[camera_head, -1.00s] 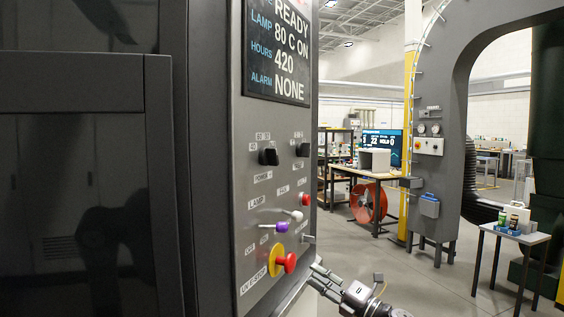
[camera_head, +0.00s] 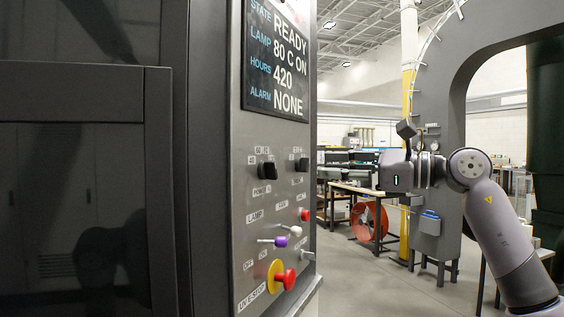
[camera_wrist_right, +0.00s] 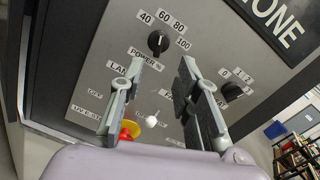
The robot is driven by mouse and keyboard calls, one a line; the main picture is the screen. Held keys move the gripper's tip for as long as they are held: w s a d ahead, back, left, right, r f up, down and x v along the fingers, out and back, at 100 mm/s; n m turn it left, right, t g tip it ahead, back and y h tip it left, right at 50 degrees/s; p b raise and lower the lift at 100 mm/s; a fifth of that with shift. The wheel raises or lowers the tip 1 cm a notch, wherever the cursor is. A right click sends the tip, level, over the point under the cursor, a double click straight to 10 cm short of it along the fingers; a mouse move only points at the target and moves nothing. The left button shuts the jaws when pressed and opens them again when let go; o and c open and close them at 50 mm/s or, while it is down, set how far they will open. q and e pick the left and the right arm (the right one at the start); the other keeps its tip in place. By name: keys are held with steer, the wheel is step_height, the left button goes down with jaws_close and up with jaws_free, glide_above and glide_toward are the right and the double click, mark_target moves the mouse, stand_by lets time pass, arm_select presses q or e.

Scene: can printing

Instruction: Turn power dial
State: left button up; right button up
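The power dial (camera_head: 266,171) is a black knob on the grey control panel, left of a second black dial (camera_head: 302,164). In the right wrist view the power dial (camera_wrist_right: 158,42) sits below the labels 40, 60, 80 and 100, above "POWER %". Its exact setting is hard to tell. My right gripper (camera_head: 396,172) is at about dial height, well right of the panel. In the right wrist view its fingers (camera_wrist_right: 164,76) are spread with nothing between them, and the power dial appears beyond the tips, apart from them. My left gripper is not in view.
A status screen (camera_head: 276,58) sits above. Open floor lies right of the panel.

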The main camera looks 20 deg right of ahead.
mark_target(275, 166)
steer(key=p+x, duration=0.3)
steer(key=x, duration=0.7)
steer(key=shift+a+r, duration=0.1)
steer(key=shift+w+a, duration=0.5)
steer(key=shift+c, duration=0.2)
jaws_close()
